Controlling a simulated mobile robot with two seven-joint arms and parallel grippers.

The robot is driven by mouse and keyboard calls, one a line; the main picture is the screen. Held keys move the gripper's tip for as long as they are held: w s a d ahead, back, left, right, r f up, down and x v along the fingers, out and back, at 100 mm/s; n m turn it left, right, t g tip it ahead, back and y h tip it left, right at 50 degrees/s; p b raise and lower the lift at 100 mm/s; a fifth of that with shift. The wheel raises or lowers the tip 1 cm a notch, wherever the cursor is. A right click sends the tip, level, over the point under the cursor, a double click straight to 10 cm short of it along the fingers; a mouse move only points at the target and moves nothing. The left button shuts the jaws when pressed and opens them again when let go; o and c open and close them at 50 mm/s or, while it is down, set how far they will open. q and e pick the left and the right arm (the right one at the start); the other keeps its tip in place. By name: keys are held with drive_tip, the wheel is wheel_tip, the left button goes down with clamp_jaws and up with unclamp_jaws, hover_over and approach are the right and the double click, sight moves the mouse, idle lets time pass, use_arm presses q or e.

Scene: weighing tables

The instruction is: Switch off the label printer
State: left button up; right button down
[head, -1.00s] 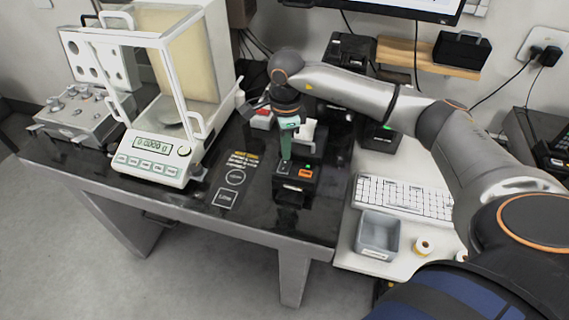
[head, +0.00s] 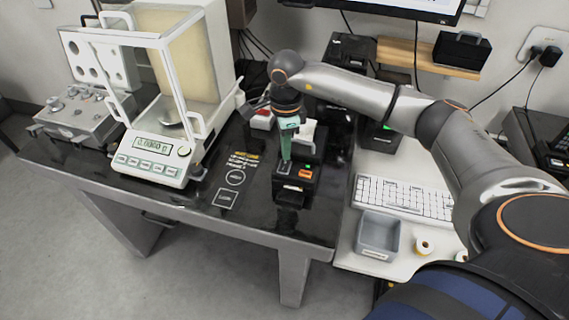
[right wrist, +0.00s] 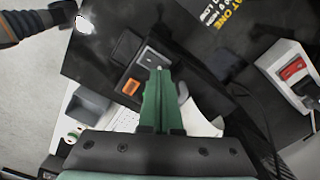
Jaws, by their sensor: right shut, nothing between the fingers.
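The label printer (head: 291,193) is a small black box near the front right of the black table, with an orange patch and a small green light on top. In the right wrist view its orange patch (right wrist: 131,87) lies left of the fingers, and a grey rocker switch (right wrist: 153,58) sits just beyond the fingertips. My right gripper (head: 286,158) points down over the printer's top, its green fingers together and empty. In the right wrist view the fingertips (right wrist: 160,70) are close to the switch; I cannot tell whether they touch it. My left gripper is not in view.
A glass-walled balance (head: 155,160) stands left of the printer. A red and white item (head: 262,121) lies behind it. To the right, a lower white desk holds a keyboard (head: 405,198), a grey bin (head: 378,236) and a tape roll (head: 424,248). The table front is clear.

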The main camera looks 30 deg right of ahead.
sight(286, 162)
drive_tip(key=shift+f+b, duration=0.8)
drive_tip(key=shift+f, duration=0.25)
idle(0.8)
drive_tip(key=shift+s+r, duration=0.1)
drive_tip(key=shift+r+p, duration=2.4)
drive_tip(key=shift+r, duration=1.05)
